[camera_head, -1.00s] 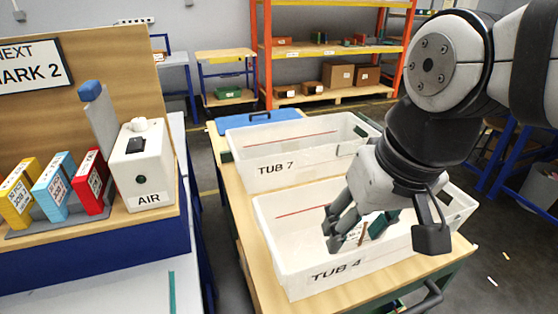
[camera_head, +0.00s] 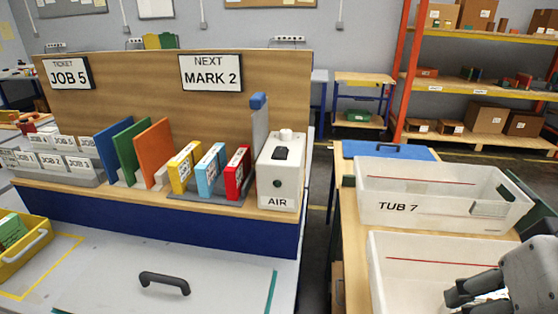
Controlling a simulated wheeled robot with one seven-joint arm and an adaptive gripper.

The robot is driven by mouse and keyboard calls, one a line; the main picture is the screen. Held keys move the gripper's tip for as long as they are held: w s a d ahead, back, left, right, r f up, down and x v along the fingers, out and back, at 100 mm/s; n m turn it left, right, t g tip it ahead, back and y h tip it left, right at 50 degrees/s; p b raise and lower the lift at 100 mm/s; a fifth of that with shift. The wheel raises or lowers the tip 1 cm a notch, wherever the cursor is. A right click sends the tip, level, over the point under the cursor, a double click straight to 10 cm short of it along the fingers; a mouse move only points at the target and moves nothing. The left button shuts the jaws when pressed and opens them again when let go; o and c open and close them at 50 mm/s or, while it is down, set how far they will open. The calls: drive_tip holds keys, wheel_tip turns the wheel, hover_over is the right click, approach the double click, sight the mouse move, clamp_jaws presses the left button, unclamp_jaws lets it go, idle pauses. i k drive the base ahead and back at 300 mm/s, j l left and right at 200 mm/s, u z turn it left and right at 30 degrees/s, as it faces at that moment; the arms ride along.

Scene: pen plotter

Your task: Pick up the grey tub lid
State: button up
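I cannot make out a grey tub lid for certain. A flat blue panel with a dark handle (camera_head: 388,150) lies on the wooden bench behind the white tub marked TUB 7 (camera_head: 420,207). A flat grey surface with a black handle (camera_head: 165,284) is at the front left; I cannot tell whether it is a lid. My gripper (camera_head: 452,294) is at the lower right, over the nearer white tub (camera_head: 400,290). Only part of it shows and its fingertips look close together. Whether it is open or holds anything is unclear.
A white AIR box (camera_head: 281,172) and coloured job folders (camera_head: 212,168) stand on the wooden ledge at left centre. A yellow bin (camera_head: 28,255) is at the far left. An orange-framed shelf (camera_head: 470,92) stands at the back right.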

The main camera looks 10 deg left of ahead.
sight(124, 278)
drive_tip(key=u, duration=1.4)
drive_tip(key=i+j+z, duration=0.2)
drive_tip(key=j, duration=0.2)
